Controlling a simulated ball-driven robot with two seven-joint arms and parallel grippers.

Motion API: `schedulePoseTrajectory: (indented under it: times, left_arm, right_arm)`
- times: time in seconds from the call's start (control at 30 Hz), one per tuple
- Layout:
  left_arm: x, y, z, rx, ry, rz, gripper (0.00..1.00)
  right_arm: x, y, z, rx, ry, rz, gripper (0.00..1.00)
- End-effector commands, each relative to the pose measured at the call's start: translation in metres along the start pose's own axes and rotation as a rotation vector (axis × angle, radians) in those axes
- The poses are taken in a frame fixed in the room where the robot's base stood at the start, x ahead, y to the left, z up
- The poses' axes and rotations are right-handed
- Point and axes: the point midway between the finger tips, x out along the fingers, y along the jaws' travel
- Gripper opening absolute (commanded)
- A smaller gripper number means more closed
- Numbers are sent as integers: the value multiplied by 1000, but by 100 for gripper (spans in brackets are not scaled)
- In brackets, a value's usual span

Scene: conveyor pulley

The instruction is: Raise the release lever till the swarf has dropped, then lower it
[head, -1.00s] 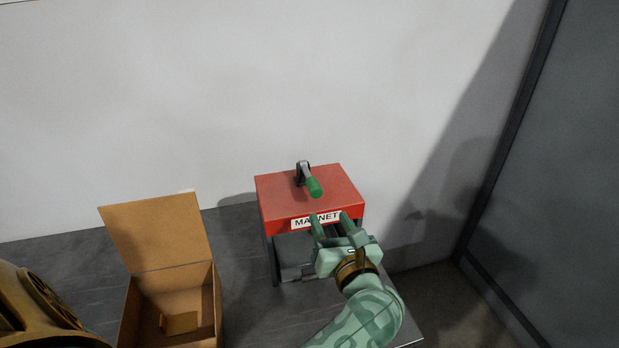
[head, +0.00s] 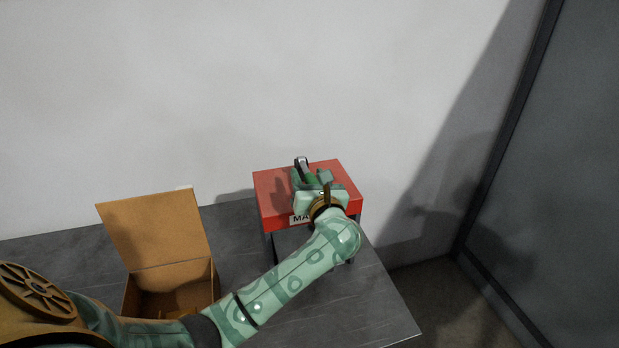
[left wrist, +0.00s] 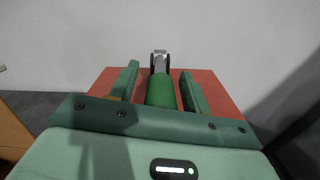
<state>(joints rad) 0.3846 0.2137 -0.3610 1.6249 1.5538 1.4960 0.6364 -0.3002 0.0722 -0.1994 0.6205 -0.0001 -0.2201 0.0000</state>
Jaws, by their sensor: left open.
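The release lever has a green grip (head: 309,181) and a grey metal arm on a dark bracket (head: 301,164), on top of the red magnet box (head: 268,190). The lever lies low, its grip toward me. My left gripper (head: 311,178) is over the box top, open, with a finger on each side of the grip. In the left wrist view the green grip (left wrist: 161,90) stands between the two fingers, with a gap visible on both sides. The box's label is partly hidden by my left gripper. The swarf cannot be made out. My right gripper is out of view.
An open cardboard box (head: 157,236) with its flap up stands left of the magnet box on the dark table (head: 385,318). A pale wall rises behind. A dark framed panel (head: 560,180) stands at the right, beyond the table's edge.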

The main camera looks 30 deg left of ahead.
Motion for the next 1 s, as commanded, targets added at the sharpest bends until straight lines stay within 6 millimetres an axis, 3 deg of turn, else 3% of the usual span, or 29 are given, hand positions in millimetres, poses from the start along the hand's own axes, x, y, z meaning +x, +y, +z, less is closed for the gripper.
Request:
schedulePoseTrajectory:
  times: [0.03, 0.17, 0.2, 0.57, 1.0]
  left_arm:
    - [0, 0, 0, 0, 0, 0, 39]
    - [0, 0, 0, 0, 0, 0, 3]
    - [0, 0, 0, 1, 0, 0, 0]
    - [-1, 2, 8, -1, 50, -10, 0]
    - [4, 7, 38, -4, 380, -76, 0]
  right_arm:
    - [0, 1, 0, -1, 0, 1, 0]
    - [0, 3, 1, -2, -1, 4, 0]
    - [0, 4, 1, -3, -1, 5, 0]
    - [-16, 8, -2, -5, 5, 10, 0]
    - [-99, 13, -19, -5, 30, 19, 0]
